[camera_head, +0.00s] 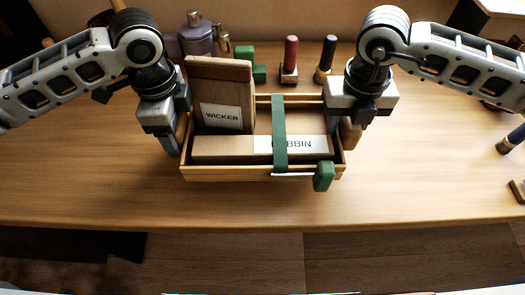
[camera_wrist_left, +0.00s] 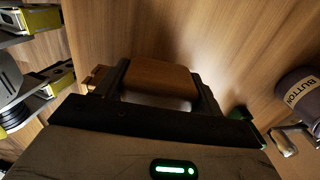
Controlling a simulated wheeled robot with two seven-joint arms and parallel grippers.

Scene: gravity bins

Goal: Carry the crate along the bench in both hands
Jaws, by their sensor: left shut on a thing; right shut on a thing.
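A wooden crate (camera_head: 230,173) is at the middle of the bench (camera_head: 110,190). Inside, a tan box marked WICKER (camera_head: 220,75) stands upright at the left. A long box, its label partly covered and ending in BBIN (camera_head: 215,147), lies along the front. A green strap (camera_head: 279,125) crosses the crate, with a green clamp-like piece (camera_head: 323,176) at its front wall. My left gripper (camera_head: 172,145) is shut on the crate's left end; the left wrist view shows a brown grip block (camera_wrist_left: 160,78) between its fingers. My right gripper (camera_head: 352,128) is shut on the right end. I cannot tell whether the crate is lifted.
Behind the crate stand a purple-grey container (camera_head: 196,40), a green tool (camera_head: 259,68), a red-handled tool (camera_head: 290,55) and a dark-handled one (camera_head: 326,56).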

